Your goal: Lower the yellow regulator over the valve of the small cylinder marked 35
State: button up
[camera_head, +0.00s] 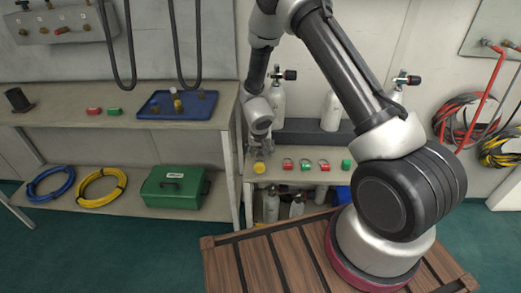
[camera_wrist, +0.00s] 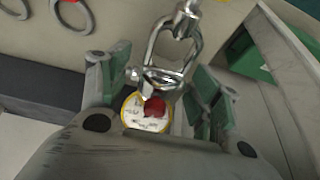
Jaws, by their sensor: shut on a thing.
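My gripper (camera_head: 262,147) points down near the left end of the middle bench. In the wrist view its two green-padded fingers (camera_wrist: 160,88) are closed on the yellow regulator (camera_wrist: 148,112). The regulator has a yellow-rimmed pale face, a red centre and a chrome yoke (camera_wrist: 175,52); its yellow face also shows below the gripper in the head view (camera_head: 259,167). Pale cylinders with black-knobbed valves stand at the back, one behind my arm (camera_head: 278,104), others at the centre (camera_head: 331,111) and right (camera_head: 398,93). I cannot read any marking 35, nor see a valve under the regulator.
Several red and green fittings with rings (camera_head: 305,163) lie on the bench right of my gripper. Smaller cylinders (camera_head: 297,206) stand beneath. The left bench holds a blue tray (camera_head: 178,118), with a green case (camera_head: 174,198) on its lower shelf. A wooden deck (camera_head: 240,262) is in front.

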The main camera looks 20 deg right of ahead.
jog(key=shift+f, duration=1.05)
dwell(0.7)
jog(key=o, duration=1.6)
jog(key=shift+r, duration=0.1)
jog(key=v, duration=1.1)
jog(key=shift+s+r, duration=0.15)
jog(key=shift+r, duration=0.25)
